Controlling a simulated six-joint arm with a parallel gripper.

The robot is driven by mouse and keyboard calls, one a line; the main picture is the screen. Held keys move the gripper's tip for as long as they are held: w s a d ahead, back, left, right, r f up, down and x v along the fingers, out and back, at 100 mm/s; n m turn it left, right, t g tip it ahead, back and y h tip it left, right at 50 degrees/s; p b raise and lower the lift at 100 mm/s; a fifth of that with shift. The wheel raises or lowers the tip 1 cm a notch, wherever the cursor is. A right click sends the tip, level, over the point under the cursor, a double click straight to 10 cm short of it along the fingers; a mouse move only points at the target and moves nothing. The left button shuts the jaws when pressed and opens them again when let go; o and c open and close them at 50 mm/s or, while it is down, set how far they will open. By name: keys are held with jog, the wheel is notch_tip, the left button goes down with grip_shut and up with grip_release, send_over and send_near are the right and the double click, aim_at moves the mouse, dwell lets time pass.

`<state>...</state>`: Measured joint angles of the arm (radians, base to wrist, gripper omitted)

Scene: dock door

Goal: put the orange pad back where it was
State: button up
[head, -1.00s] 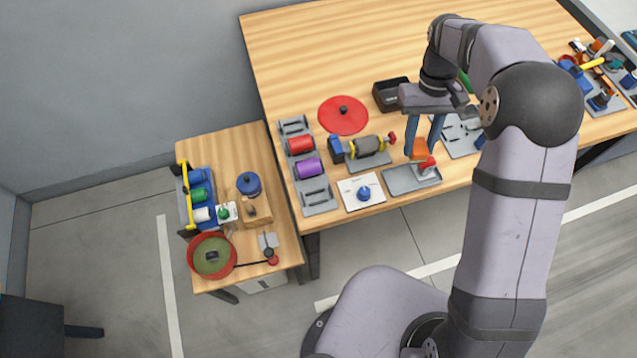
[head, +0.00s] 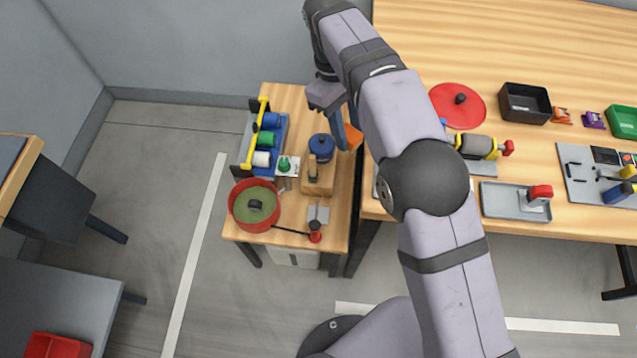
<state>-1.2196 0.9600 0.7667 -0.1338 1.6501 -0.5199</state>
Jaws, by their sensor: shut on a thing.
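My gripper (head: 346,134) is shut on the orange pad (head: 353,137). It holds the pad above the right side of the small wooden table (head: 340,208), close to the blue lidded pot (head: 321,148). My arm hides part of the pad and the left part of the large workbench. How far the pad is above the tabletop I cannot tell.
The small table holds a red pan with a green inside (head: 255,204), a wooden block (head: 318,176) and a rack of coloured rolls (head: 264,140). The large bench has a grey tray (head: 505,201), a red disc (head: 457,105) and a black box (head: 525,104).

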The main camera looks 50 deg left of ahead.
jog(key=s+a+f+n+b, duration=0.1)
jog(key=s+f+n+b, duration=0.2)
jog(key=s+f+b, duration=0.2)
jog(key=s+a+f+n+t+y+b, duration=0.1)
jog(key=s+f+n+b, duration=0.3)
jog(key=f+b, duration=0.5)
notch_tip(320, 180, down, 5)
jog(key=shift+s+a+f+t+b, duration=0.15)
jog(key=shift+s+a+t+b, duration=0.2)
jog(key=shift+s, duration=0.8)
notch_tip(320, 180, down, 14)
jog(key=shift+r+b, duration=0.1)
jog(key=shift+b, duration=0.75)
jog(key=shift+w+d, duration=0.3)
jog(key=shift+w, duration=0.45)
jog(key=shift+w+d, duration=0.25)
jog(key=shift+w, duration=0.5)
jog(key=shift+w+d+f+p, duration=0.15)
jog(key=shift+w+f+p, duration=0.1)
jog(key=shift+p, duration=0.2)
jog(key=shift+w+f, duration=0.15)
jog(key=shift+f, duration=0.25)
